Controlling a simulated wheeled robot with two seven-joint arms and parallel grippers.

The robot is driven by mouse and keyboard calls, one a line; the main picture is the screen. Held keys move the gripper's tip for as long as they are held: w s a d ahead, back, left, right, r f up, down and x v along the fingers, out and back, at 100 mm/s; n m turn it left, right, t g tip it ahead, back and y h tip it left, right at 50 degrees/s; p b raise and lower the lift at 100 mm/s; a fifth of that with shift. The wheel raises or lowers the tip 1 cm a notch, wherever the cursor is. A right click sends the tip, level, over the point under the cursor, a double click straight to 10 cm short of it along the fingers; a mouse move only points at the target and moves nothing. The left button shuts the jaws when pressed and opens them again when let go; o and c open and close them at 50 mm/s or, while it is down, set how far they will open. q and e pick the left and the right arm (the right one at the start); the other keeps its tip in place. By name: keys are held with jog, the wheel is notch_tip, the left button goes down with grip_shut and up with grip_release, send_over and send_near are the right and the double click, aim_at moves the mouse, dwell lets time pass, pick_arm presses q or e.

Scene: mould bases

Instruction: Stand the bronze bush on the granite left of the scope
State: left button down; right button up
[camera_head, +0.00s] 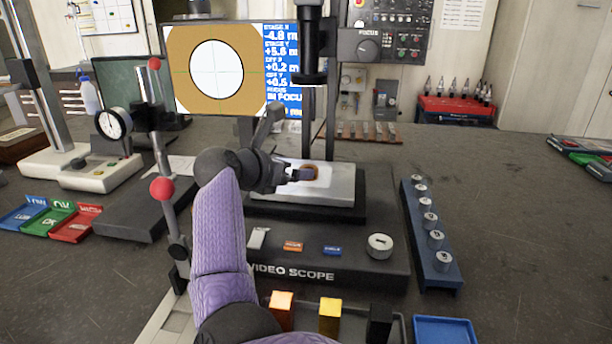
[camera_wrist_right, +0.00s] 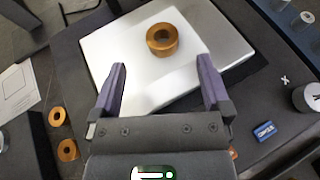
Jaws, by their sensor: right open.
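The bronze bush (camera_wrist_right: 162,39) lies on the pale stage plate (camera_wrist_right: 225,35) of the video scope (camera_head: 330,262), its bore facing up. In the head view the bush (camera_head: 313,167) is partly covered by my right gripper (camera_head: 300,175). In the right wrist view my right gripper (camera_wrist_right: 160,65) is open, and the bush is just beyond its fingertips, between their lines, with nothing held. The dark granite slab (camera_head: 128,212) is left of the scope, carrying a stand with red knobs. My left gripper is not in view.
Two more bronze rings (camera_wrist_right: 56,117) (camera_wrist_right: 67,150) lie left of the stage in the wrist view. The scope column (camera_head: 312,50) rises behind the stage. A blue rack (camera_head: 445,278) with several steel pieces stands right. Coloured trays (camera_head: 62,220) lie far left.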

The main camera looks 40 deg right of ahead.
jog(key=b+x, duration=0.1)
jog(key=x, duration=0.5)
jog(key=shift+s+f, duration=0.1)
grip_shut()
